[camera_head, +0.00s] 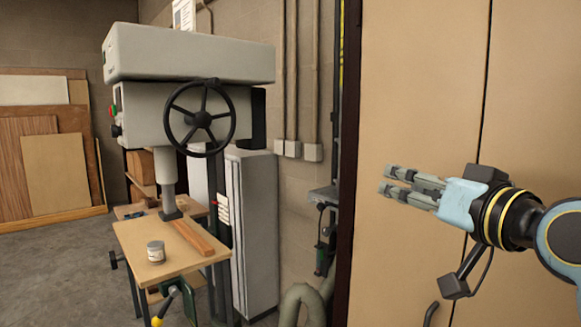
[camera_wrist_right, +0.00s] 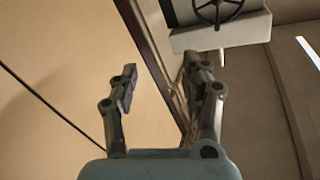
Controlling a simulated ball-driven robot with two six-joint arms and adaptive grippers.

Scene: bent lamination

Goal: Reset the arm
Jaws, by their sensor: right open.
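My right gripper (camera_head: 387,180) is at the right of the head view, in front of a tan panel, with its fingers pointing left. It holds nothing. In the right wrist view its two fingers (camera_wrist_right: 158,88) stand apart with an empty gap between them. The tan panel and a dark frame edge show behind the fingers there. My left gripper is in neither view.
A grey press machine (camera_head: 185,55) with a black handwheel (camera_head: 200,118) stands left of centre. Its wooden table (camera_head: 140,235) bears a small can (camera_head: 156,252) and a wood strip (camera_head: 193,238). Tan cabinet doors (camera_head: 420,80) fill the right side. Boards (camera_head: 55,170) lean at far left.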

